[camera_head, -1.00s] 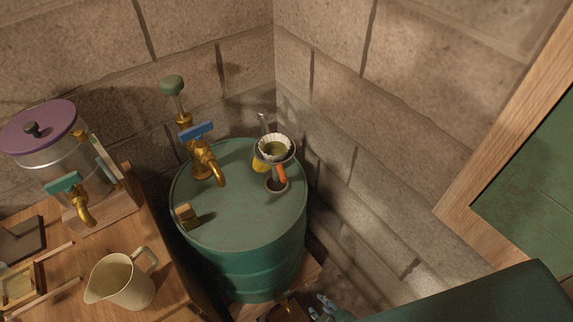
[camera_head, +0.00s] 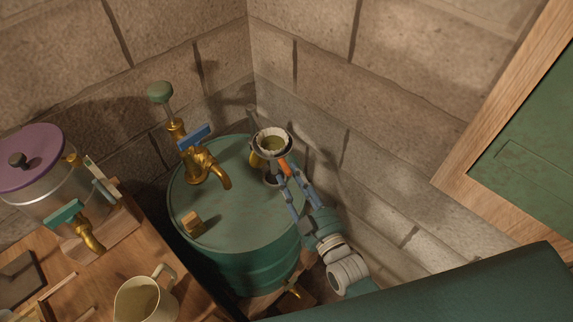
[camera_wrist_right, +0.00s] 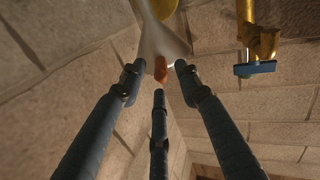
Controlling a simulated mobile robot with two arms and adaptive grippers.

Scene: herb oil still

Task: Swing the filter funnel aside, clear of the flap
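The filter funnel (camera_head: 271,142), a dark ring with a pale filter and yellowish contents, sits over the back right of the green drum (camera_head: 236,218). Its orange handle (camera_head: 286,167) points towards my right gripper (camera_head: 291,181). A dark round opening (camera_head: 270,179) in the drum top lies partly below the funnel; I cannot make out a flap. In the right wrist view the orange handle (camera_wrist_right: 161,70) shows between the spread fingers of my right gripper (camera_wrist_right: 159,80), with the pale funnel (camera_wrist_right: 160,38) beyond. Contact with the handle is not clear. My left gripper is not in view.
A brass tap (camera_head: 205,167) with a blue lever stands on the drum, with a small brass block (camera_head: 192,223) near its left edge. A jug (camera_head: 146,299) and a purple-lidded pot (camera_head: 35,185) stand on the wooden bench at left. Stone walls close in behind and right.

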